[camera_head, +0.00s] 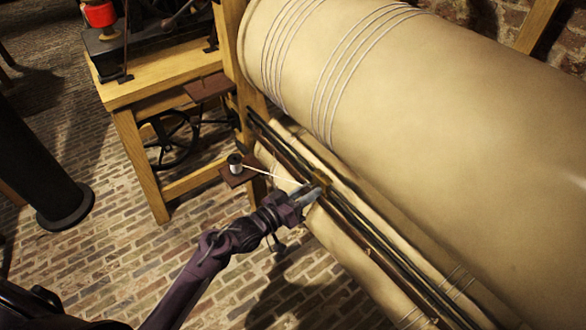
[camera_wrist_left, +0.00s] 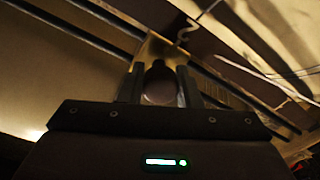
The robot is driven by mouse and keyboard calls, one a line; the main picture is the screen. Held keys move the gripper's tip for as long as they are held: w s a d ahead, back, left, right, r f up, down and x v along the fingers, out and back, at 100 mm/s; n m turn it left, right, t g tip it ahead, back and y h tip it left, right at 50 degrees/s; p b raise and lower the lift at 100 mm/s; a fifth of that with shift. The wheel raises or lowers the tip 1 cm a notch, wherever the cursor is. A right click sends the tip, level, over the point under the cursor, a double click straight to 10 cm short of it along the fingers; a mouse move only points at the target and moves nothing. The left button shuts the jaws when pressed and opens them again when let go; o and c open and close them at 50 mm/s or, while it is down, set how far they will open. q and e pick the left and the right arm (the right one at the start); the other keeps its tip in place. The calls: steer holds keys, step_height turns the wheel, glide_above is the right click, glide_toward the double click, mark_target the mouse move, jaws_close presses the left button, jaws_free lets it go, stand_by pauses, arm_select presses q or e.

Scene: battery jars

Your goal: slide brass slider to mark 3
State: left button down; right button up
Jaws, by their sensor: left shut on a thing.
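The brass slider (camera_head: 324,184) sits on dark parallel rails (camera_head: 358,228) in front of the big cream drum. My left gripper (camera_head: 314,193) is at the slider, shut on its near side. In the left wrist view the brass slider (camera_wrist_left: 152,48) spans the rails, and the left gripper's fingers (camera_wrist_left: 160,84) close around a rounded knob (camera_wrist_left: 160,86) on it. A pale hook (camera_wrist_left: 186,32) shows on the slider's far side. Mark 3 cannot be made out in either view. My right gripper is not in view.
The large cream drum (camera_head: 440,120) with wound cord fills the right. A small spool (camera_head: 235,162) on a brown ledge has a white thread running toward the slider. A wooden bench (camera_head: 160,80) stands at upper left, a dark column (camera_head: 40,150) at far left. Brick floor lies open below.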

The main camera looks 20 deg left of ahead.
arm_select(q)
steer(key=s+d+p, duration=0.3)
steer(key=s+d, duration=0.9)
steer(key=d, duration=0.3)
steer(key=shift+d+p, duration=0.35)
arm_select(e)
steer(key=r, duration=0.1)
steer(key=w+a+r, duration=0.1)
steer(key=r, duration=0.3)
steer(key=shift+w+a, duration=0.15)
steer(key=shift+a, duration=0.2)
arm_select(q)
steer(key=shift+s, duration=0.1)
steer(key=c, duration=1.1)
jaws_free()
steer(key=shift+o, duration=0.2)
